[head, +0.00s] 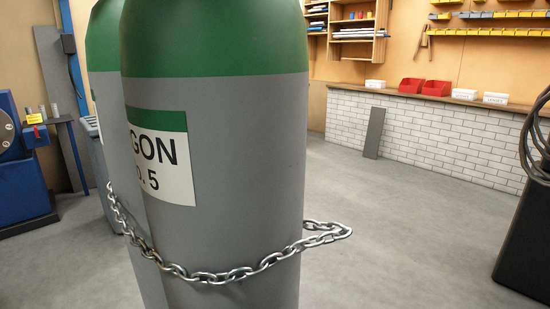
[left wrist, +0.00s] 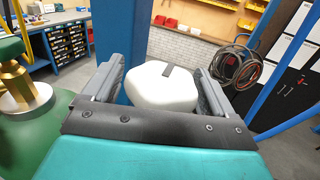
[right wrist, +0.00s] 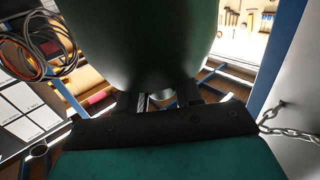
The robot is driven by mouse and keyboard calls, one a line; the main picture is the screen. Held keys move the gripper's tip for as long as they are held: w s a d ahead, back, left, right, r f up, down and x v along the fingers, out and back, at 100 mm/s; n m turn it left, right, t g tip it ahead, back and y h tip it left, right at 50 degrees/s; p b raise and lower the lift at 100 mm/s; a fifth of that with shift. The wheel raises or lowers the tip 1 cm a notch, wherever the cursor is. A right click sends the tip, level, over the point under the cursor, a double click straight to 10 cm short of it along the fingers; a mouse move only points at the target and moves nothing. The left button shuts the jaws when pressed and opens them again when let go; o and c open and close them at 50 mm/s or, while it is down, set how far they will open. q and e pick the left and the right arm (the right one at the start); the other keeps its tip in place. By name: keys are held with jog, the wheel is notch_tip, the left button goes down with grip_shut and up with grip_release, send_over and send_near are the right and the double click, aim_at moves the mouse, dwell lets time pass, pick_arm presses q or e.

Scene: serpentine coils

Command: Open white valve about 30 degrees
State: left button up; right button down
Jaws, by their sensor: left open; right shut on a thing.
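The white valve (left wrist: 165,88) is a rounded white knob with a dark mark on top, in the left wrist view. My left gripper (left wrist: 162,80) is open, with one finger on each side of the knob; I cannot tell whether they touch it. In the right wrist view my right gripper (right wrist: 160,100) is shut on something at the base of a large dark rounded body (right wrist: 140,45). That body hides much of the hold, and I cannot tell what it is. Neither gripper shows in the head view.
A grey gas cylinder (head: 225,130) with a green shoulder and a chain (head: 235,274) around it fills the head view's middle. A brass fitting (left wrist: 18,85) on a green cylinder top (left wrist: 40,125) stands left of my left gripper.

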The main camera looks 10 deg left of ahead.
pick_arm(q)
jog(key=shift+c, duration=0.4)
pick_arm(e)
jog(key=shift+r, duration=0.1)
pick_arm(q)
jog(key=c, duration=0.9)
jog(key=shift+n+y, duration=0.4)
jog(key=shift+y, duration=0.2)
jog(key=n+y, duration=0.1)
jog(key=y, duration=0.1)
jog(key=shift+a+n+t+y+b, duration=0.1)
jog(key=shift+n+t+y+b, duration=0.3)
pick_arm(e)
jog(key=shift+f, duration=0.35)
pick_arm(q)
jog(key=shift+w+a+n+y, duration=0.15)
jog(key=shift+n+y, duration=0.6)
jog(key=shift+y, duration=0.45)
jog(key=shift+s+a+n+y, duration=0.15)
jog(key=shift+n+y, duration=0.6)
jog(key=shift+y, duration=0.45)
pick_arm(e)
jog(key=shift+f, duration=0.1)
pick_arm(q)
jog(key=shift+w+y, duration=0.1)
jog(key=shift+y, duration=0.2)
jog(key=o, duration=1)
